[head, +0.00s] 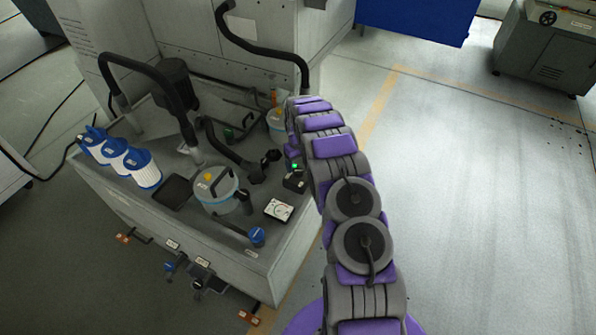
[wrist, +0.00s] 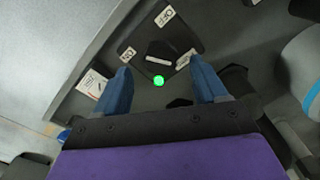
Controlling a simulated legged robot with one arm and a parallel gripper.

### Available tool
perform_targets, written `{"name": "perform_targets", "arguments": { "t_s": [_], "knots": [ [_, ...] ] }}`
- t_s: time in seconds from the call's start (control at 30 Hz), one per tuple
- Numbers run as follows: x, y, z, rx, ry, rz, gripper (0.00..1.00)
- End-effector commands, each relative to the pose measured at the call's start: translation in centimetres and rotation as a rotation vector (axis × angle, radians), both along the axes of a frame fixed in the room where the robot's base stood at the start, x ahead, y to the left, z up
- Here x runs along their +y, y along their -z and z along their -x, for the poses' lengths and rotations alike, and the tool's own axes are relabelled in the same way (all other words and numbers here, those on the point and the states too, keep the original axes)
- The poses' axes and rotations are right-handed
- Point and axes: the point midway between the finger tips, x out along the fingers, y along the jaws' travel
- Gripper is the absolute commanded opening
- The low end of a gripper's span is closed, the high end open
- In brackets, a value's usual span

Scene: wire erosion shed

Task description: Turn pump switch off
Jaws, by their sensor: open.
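The pump switch (wrist: 160,48) is a dark plate with a dark knob in the wrist view. The knob carries a white strip label. A tag at the plate's upper edge appears to read OFF, and another at its left appears to read ON. A green light (wrist: 158,80) glows just below the knob. My gripper (wrist: 161,65) is open, its two blue fingers either side of the light and pointing at the switch; contact cannot be told. In the head view the switch (head: 295,183) is partly hidden beside my arm, with the green light showing.
The switch sits on a grey tank top (head: 95,172). Open floor (head: 460,200) lies right.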

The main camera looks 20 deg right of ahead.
Motion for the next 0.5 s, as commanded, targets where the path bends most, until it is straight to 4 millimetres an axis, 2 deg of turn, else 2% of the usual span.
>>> {"name": "perform_targets", "arguments": {
  "t_s": [0.03, 0.1, 0.2, 0.5],
  "knots": [
    [0.0, 1.2, 0.1, 0.003, 0.000, -0.002, 0.72],
    [0.0, 2.3, 0.1, 0.003, 0.000, -0.002, 0.72],
    [0.0, 3.2, 0.1, 0.002, 0.000, -0.001, 0.72],
    [0.0, 3.5, 0.0, 0.000, 0.000, 0.000, 0.72]
  ]
}}
